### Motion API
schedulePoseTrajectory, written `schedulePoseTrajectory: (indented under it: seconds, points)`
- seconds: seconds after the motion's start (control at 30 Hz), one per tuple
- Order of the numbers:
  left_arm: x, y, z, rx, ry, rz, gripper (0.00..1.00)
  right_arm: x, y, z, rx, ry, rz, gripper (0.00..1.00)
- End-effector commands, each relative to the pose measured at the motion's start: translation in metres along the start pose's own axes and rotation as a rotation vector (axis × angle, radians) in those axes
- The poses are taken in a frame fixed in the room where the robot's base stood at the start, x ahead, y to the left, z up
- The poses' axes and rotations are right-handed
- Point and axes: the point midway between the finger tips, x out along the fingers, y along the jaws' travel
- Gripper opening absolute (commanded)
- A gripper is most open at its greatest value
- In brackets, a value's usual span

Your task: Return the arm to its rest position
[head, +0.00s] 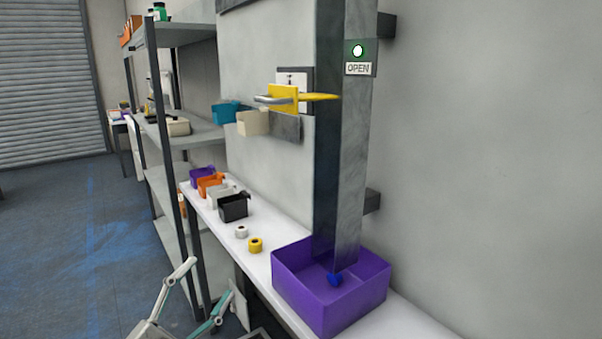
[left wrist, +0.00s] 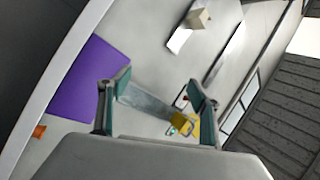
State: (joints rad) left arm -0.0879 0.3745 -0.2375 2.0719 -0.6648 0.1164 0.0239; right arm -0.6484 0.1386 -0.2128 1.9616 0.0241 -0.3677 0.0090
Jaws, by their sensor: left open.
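My left gripper (head: 208,283) is at the bottom of the head view, in front of the white counter's near edge. Its two fingers are spread apart with nothing between them. In the left wrist view the same gripper (left wrist: 160,80) is open and empty, with the purple bin to the left of its fingers. My right gripper is in neither view.
Two rolls and several small bins line the counter. A grey shelf (head: 190,135) stands left; floor beyond is clear.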

Motion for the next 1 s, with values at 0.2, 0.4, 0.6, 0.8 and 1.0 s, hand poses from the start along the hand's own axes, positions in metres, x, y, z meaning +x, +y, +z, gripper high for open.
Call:
schedulePoseTrajectory:
  seconds: [0.2,0.4,0.6,0.8,1.0]
  points:
    - [-0.089,0.104,0.075,-0.317,-0.358,0.088,0.64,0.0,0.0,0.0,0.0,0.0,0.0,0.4]
    - [-0.187,0.195,0.105,-0.551,-0.652,0.178,0.64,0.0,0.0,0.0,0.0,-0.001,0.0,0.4]
    - [-0.27,0.261,0.104,-0.719,-0.867,0.252,0.64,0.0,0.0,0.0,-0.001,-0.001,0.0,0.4]
    - [-0.305,0.287,0.098,-0.788,-0.953,0.284,0.64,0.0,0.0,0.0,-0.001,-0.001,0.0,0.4]
    - [-0.307,0.288,0.098,-0.792,-0.959,0.287,0.64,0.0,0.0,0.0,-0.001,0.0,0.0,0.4]
